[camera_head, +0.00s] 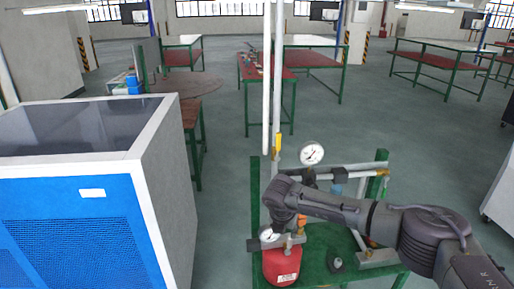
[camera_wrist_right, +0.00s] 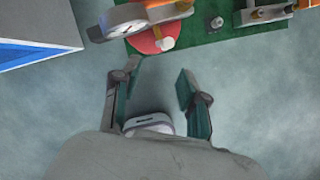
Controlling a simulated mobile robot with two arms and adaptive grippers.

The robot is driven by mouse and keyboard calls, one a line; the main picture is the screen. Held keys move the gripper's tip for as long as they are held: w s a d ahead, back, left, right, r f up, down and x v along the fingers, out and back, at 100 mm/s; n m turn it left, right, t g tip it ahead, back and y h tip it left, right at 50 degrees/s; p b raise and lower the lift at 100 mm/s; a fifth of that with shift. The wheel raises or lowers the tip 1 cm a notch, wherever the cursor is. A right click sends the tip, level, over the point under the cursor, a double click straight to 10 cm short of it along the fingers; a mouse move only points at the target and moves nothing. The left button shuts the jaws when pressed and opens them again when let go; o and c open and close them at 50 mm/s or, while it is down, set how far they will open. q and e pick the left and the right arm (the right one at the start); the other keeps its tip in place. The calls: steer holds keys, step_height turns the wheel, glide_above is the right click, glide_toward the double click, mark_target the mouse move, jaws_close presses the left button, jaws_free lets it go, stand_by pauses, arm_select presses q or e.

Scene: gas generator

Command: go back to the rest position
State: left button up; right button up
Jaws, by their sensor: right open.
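My right arm (camera_head: 340,208) comes in from the right over a green stand (camera_head: 318,262) and bends down at its far end. In the wrist view my right gripper (camera_wrist_right: 159,70) has its two fingers apart, with nothing between them but floor. A red cylinder (camera_head: 282,268) with a small gauge (camera_head: 268,233) stands on the green stand, partly behind the arm's end in the head view. In the wrist view the red cylinder (camera_wrist_right: 152,40) and a gauge (camera_wrist_right: 127,24) lie beyond the fingertips, apart from them. My left gripper is not in view.
A large blue and white cabinet (camera_head: 150,160) stands at the left. A tall white pipe (camera_head: 272,90) and a larger gauge (camera_head: 311,154) rise behind the arm. Work tables (camera_head: 310,58) stand farther back. Free floor (camera_head: 410,140) lies behind and right of the stand.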

steer(key=s+a+f+m+y+b, duration=0.1)
steer(key=s+a+f+m+y, duration=0.35)
steer(key=a+f+y, duration=0.35)
steer(key=s+a+f+m+y, duration=0.4)
steer(key=s+a+f+y, duration=0.2)
steer(key=a+f, duration=0.3)
steer(key=s+d+f+m+t+h, duration=0.2)
steer(key=s+d+f+m+h, duration=0.15)
steer(key=d+f, duration=0.3)
steer(key=s+d+f+m+t+h, duration=0.1)
steer(key=s+d+f+m+h, duration=0.1)
steer(key=s+d+f+m, duration=0.45)
steer(key=s+d+f+m+t+h, duration=0.2)
steer(key=s+d+f+m, duration=0.15)
steer(key=f, duration=0.55)
steer(key=s+d+f+m+g+h, duration=0.1)
steer(key=s+d+f+m+g, duration=0.1)
steer(key=s, duration=0.9)
steer(key=s+d+f+m+g+h, duration=0.2)
steer(key=s+d+f, duration=0.3)
steer(key=s, duration=0.6)
steer(key=s+d+f+m+g+h, duration=0.1)
steer(key=s+d+f+m+g, duration=0.1)
steer(key=s, duration=1)
step_height(320, 180, down, 4)
steer(key=shift+d+r+g+h+b, duration=0.25)
steer(key=shift+d+g+h+b, duration=0.15)
steer(key=shift+d+g, duration=0.65)
steer(key=shift+d, duration=0.1)
